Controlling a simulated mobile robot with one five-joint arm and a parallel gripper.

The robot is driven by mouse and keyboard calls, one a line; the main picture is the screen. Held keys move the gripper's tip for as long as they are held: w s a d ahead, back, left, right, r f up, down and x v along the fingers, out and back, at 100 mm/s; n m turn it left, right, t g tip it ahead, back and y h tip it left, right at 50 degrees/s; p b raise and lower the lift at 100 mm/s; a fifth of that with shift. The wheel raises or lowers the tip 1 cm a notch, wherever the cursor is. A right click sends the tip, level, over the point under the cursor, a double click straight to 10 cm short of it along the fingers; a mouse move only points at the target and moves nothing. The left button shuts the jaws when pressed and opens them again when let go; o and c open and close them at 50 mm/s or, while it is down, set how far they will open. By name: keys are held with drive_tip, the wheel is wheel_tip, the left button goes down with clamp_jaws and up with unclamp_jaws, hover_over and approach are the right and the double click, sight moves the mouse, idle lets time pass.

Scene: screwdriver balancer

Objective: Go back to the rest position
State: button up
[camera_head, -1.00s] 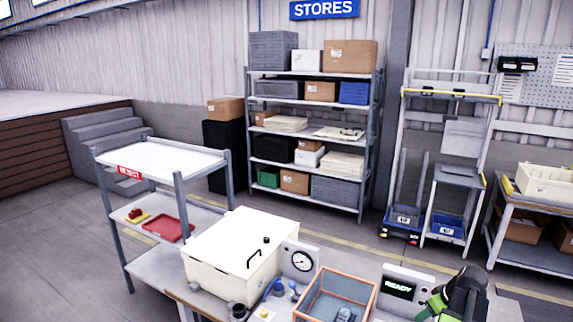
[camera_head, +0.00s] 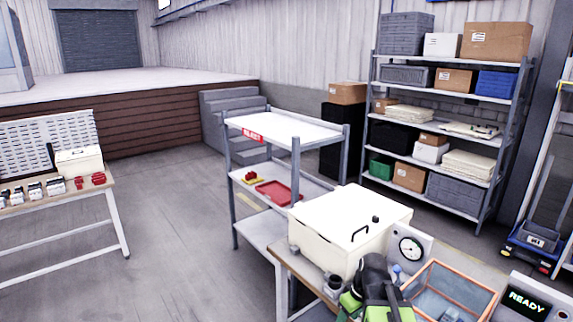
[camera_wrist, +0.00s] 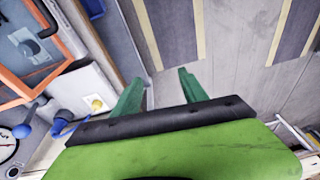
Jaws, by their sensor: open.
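My gripper shows in the wrist view (camera_wrist: 160,95), with two green fingers apart and nothing between them. Beyond the fingertips lies the grey floor with dark and yellow stripes. In the head view my green and black arm is at the bottom centre, in front of the workbench, and its fingertips cannot be made out. A cream lidded box (camera_head: 350,228) with a black handle stands on the bench behind the arm. A round dial gauge (camera_head: 410,248) stands to its right. An orange-framed clear tray (camera_head: 450,290) and a display reading READY (camera_head: 527,302) are farther right.
A grey cart (camera_head: 290,130) with a red tray (camera_head: 278,193) stands behind the bench. A storage rack (camera_head: 440,110) with boxes is at the back right. A table (camera_head: 60,190) with a pegboard is at the left. Open floor (camera_head: 180,230) lies between that table and the cart.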

drive_tip(key=s+a+f+m+g+h, duration=0.1)
drive_tip(key=s+a+f+m, duration=0.1)
drive_tip(key=s+a+m, duration=0.2)
drive_tip(key=shift+s+a+f+m+g+h+b, duration=0.15)
drive_tip(key=shift+s+a+m+g+h+b, duration=0.25)
drive_tip(key=shift+s+m, duration=0.55)
drive_tip(key=shift+w+m, duration=0.25)
